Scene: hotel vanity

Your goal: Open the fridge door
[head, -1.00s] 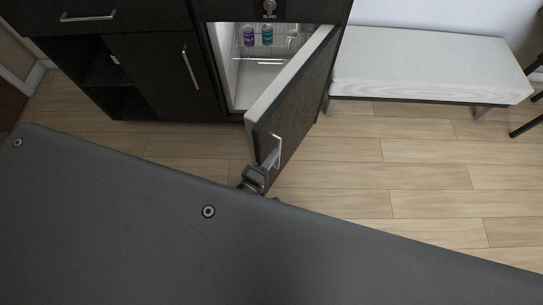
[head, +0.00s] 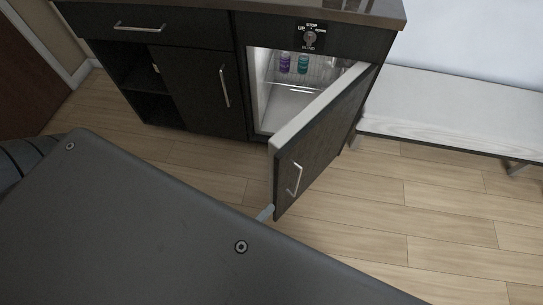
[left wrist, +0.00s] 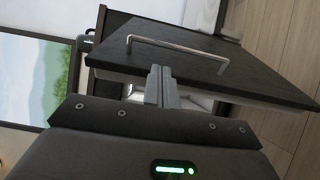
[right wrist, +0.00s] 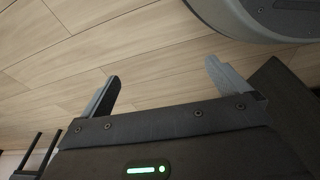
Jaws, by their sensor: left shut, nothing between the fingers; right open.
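The fridge door (head: 325,135) is dark with a pale inner side and stands swung well open from the lit fridge interior (head: 290,100). Its silver bar handle (head: 295,178) is on the outer face, near the free edge. My left gripper (head: 265,213) shows only as a pale tip beside the lower free corner of the door. In the left wrist view its fingers (left wrist: 160,72) are shut and empty, close to the door and beside the handle (left wrist: 175,48), not around it. Whether they touch the door is unclear. My right gripper (right wrist: 162,70) is open and empty above the floor.
Purple (head: 285,63) and teal (head: 303,64) bottles stand inside the fridge. A closed cabinet door (head: 200,90) is left of it. A white bench (head: 450,105) stands to the right. The wood floor (head: 400,220) right of the door is clear.

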